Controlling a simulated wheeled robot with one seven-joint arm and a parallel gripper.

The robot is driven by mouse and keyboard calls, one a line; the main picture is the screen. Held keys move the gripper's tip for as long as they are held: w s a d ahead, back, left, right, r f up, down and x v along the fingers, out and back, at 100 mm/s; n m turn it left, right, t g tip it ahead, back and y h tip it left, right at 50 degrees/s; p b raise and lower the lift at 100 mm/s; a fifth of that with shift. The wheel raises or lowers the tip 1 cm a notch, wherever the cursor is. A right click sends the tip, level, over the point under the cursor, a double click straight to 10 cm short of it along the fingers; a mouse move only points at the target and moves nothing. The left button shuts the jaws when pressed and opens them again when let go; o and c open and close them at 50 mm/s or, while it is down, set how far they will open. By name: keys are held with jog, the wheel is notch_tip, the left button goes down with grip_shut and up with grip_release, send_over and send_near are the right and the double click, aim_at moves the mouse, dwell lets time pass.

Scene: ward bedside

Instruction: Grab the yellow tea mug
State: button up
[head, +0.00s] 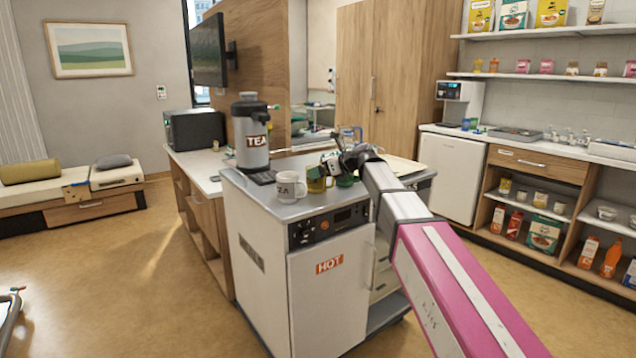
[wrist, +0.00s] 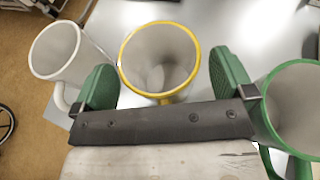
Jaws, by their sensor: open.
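The yellow tea mug (head: 316,183) stands on top of the bedside cart, partly hidden by my gripper (head: 335,166) in the head view. In the wrist view the yellow-rimmed mug (wrist: 160,58) is upright, and I look down into its pale, empty-looking inside. My gripper (wrist: 165,76) is open there, with one green finger on each side of the mug. A gap shows between the mug and each finger; I cannot tell how low the fingertips reach. The mug's lower part is hidden behind the dark palm bar.
A white mug (wrist: 58,52) stands just left of the left finger, and a green mug (wrist: 293,112) is close beside the right finger. A tea dispenser (head: 252,140) stands at the cart's back left. The cart top (head: 262,196) has little free room around the mugs.

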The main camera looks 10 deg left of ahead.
jog(key=c, duration=1)
jog(key=shift+o, duration=0.2)
